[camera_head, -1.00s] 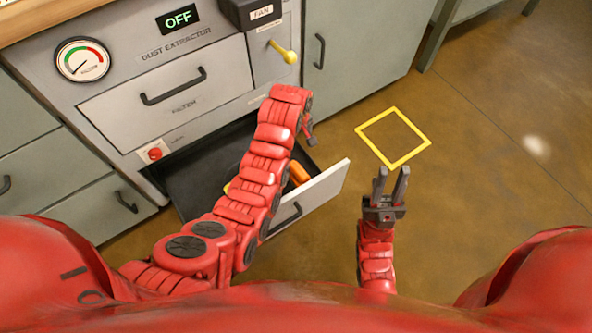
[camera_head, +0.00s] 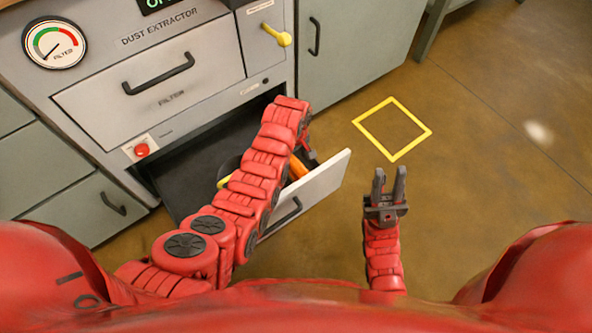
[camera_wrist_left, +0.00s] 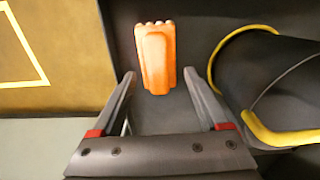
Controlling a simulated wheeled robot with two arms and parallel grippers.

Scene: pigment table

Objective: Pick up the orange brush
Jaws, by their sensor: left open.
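The orange brush (camera_wrist_left: 156,58) lies in the open drawer, and in the left wrist view it sits ahead of and partly between the two fingers of my left gripper (camera_wrist_left: 160,90). The fingers are apart and the brush looks clear of both. In the head view the brush (camera_head: 297,168) shows as a small orange piece beside my left arm, which hides much of it. My right gripper (camera_head: 388,188) is open and empty above the floor, right of the drawer.
The drawer front (camera_head: 318,190) stands pulled out below the dust extractor (camera_head: 160,60). A dark cylinder with yellow rims (camera_wrist_left: 280,90) lies in the drawer, right of the brush in the wrist view. A yellow square (camera_head: 392,129) marks clear floor.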

